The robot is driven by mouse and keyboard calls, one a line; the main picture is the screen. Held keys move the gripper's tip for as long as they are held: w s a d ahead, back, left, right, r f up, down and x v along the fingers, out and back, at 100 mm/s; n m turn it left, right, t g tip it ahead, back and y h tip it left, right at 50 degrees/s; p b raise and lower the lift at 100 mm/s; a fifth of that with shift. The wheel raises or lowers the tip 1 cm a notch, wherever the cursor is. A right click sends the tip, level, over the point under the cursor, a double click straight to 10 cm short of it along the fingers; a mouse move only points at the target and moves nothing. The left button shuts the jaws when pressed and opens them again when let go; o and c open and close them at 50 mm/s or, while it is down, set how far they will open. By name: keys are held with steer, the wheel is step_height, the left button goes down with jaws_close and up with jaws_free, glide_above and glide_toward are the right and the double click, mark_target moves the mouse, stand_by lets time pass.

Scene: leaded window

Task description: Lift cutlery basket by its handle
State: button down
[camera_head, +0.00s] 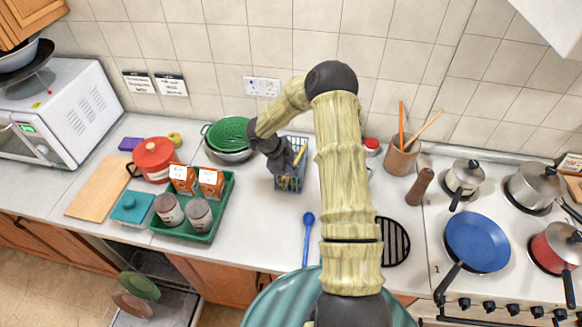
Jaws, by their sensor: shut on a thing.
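The dark wrist and fingers hide much of the basket's top and handle. A yellow piece (300,153) shows at the basket's top. I cannot tell whether the basket's base touches the counter.
A green colander in a metal bowl (229,138) stands close left of the basket. A green tray (222,205) holds jars and boxes. A blue spoon (307,228) lies in front. A utensil pot (400,158) and the hob with pans (477,242) are to the right.

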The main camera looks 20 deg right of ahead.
step_height(320, 180, up, 10)
steer(key=b, duration=0.3)
stand_by(0.3)
steer(key=shift+r, duration=0.1)
stand_by(0.3)
